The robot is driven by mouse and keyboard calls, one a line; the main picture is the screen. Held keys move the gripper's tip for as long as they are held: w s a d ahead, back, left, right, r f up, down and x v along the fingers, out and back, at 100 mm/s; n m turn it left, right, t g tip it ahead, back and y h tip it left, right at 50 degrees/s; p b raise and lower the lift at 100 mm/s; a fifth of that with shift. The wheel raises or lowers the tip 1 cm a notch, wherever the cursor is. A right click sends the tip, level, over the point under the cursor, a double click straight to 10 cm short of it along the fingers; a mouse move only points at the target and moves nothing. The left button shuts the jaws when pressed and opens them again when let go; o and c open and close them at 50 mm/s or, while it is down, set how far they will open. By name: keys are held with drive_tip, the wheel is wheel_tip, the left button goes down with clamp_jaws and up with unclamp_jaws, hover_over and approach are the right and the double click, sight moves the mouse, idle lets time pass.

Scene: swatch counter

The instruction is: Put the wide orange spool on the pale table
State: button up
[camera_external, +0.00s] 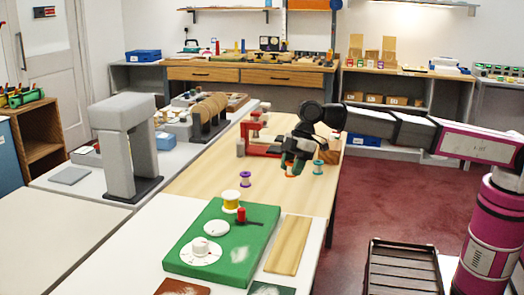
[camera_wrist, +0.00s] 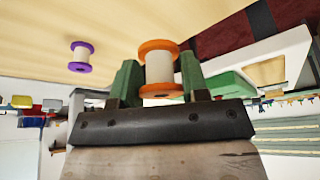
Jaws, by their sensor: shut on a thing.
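The orange spool (camera_wrist: 158,68), with a pale barrel and wide orange rims, sits between the green-tipped fingers of my gripper (camera_wrist: 159,78) in the wrist view. My gripper is shut on it. In the external view my gripper (camera_external: 291,168) is over the right part of the pale wood-topped table (camera_external: 205,180), and its fingers mostly hide the spool. I cannot tell whether the spool touches the table top. A purple spool (camera_external: 245,179) stands to the left of my gripper; it also shows in the wrist view (camera_wrist: 80,57). A teal spool (camera_external: 318,168) stands close to the right.
A yellow spool (camera_external: 231,199) and a red-handled tool (camera_external: 241,216) are at the green board (camera_external: 258,220) in front. A red clamp-like device (camera_external: 262,148) stands behind my gripper. A grey press (camera_external: 125,150) stands at left. The wood surface left of the purple spool is clear.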

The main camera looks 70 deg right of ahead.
sight(278, 190)
drive_tip(key=w+d+f, duration=0.1)
drive_tip(key=w, duration=0.1)
drive_tip(key=w+d+f, duration=0.2)
drive_tip(key=shift+d+f, duration=0.15)
drive_tip(key=shift+d, duration=0.05)
drive_tip(key=shift+f, duration=1.95)
drive_tip(key=shift+f, duration=0.15)
drive_tip(key=o, duration=1)
drive_tip(key=v, duration=1.2)
drive_tip(key=shift+a+r, duration=0.1)
drive_tip(key=shift+r, duration=0.1)
